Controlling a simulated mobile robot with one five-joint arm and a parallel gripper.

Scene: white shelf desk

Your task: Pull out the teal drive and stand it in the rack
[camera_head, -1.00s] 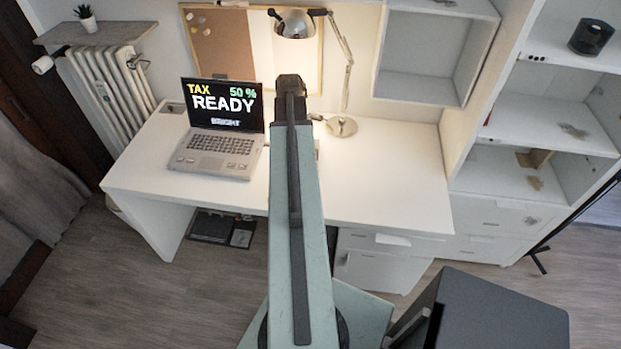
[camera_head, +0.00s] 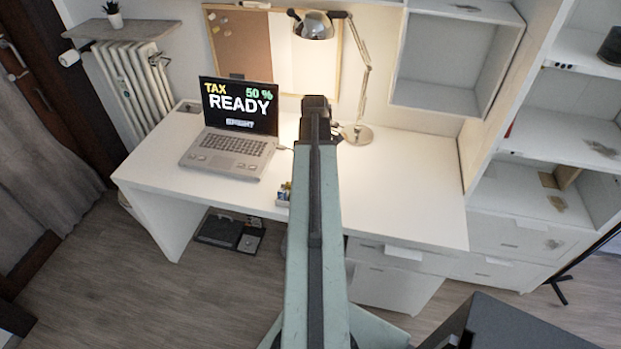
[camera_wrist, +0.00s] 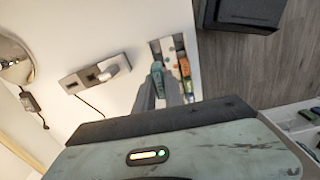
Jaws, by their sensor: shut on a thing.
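In the wrist view, my gripper (camera_wrist: 161,88) is shut on the teal drive (camera_wrist: 157,76), with its fingers on either side. The drive shows at or just above the near-left part of the pale rack (camera_wrist: 167,43); I cannot tell whether it rests in a slot. Several other small drives (camera_wrist: 184,70), orange and green, stand in the rack. In the head view the rack (camera_head: 283,203) peeks out left of my arm, at the desk's front edge. My gripper and the teal drive are hidden there behind my arm.
A grey hub (camera_wrist: 82,80) with a cable and a pale plug-like piece lies on the desk to the left. The laptop (camera_head: 232,135) reads TAX, READY, 50 %, BRIGHT. A lamp (camera_head: 357,133) stands behind. The desk's right side (camera_head: 410,185) is clear.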

